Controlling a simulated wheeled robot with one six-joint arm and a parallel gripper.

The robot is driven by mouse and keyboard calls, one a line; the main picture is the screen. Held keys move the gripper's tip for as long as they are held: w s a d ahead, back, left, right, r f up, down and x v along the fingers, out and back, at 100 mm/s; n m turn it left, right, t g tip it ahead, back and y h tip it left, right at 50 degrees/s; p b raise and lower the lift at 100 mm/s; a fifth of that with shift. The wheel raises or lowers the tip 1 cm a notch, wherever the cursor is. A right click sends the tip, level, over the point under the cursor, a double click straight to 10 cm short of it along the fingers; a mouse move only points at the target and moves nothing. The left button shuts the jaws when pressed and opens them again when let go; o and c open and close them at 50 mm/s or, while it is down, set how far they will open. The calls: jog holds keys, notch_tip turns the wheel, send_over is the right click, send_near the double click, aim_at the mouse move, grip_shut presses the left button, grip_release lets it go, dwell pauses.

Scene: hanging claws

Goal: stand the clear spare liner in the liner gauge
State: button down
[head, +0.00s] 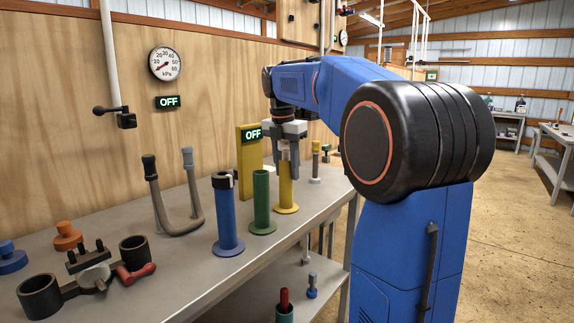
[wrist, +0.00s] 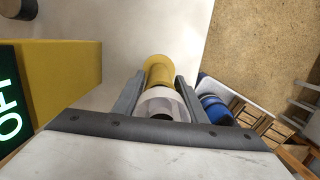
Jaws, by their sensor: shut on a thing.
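My gripper (head: 287,176) points down over the yellow upright tube (head: 286,193) on its round base near the bench edge. In the wrist view my gripper (wrist: 158,95) is shut on a whitish, see-through ring-ended piece, which looks like the clear liner (wrist: 153,100). The yellow tube (wrist: 157,74) shows directly beyond it, in line with it. I cannot tell whether the liner is inside the tube, touching it or just above it. A yellow post (head: 248,160) with a lit OFF display stands behind. No label shows which piece is the liner gauge.
A green tube (head: 261,200) and a blue tube (head: 226,215) with a black-rimmed top stand left of my gripper. A grey U-shaped hose piece (head: 178,222) and a black cup holder (head: 85,275) stand further left. A small yellow-topped stand (head: 316,162) is behind, to the right.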

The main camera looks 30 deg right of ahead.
aim_at(287, 148)
jog(key=c, duration=0.7)
grip_release()
jog(key=shift+r, duration=3.05)
jog(key=shift+d, duration=0.1)
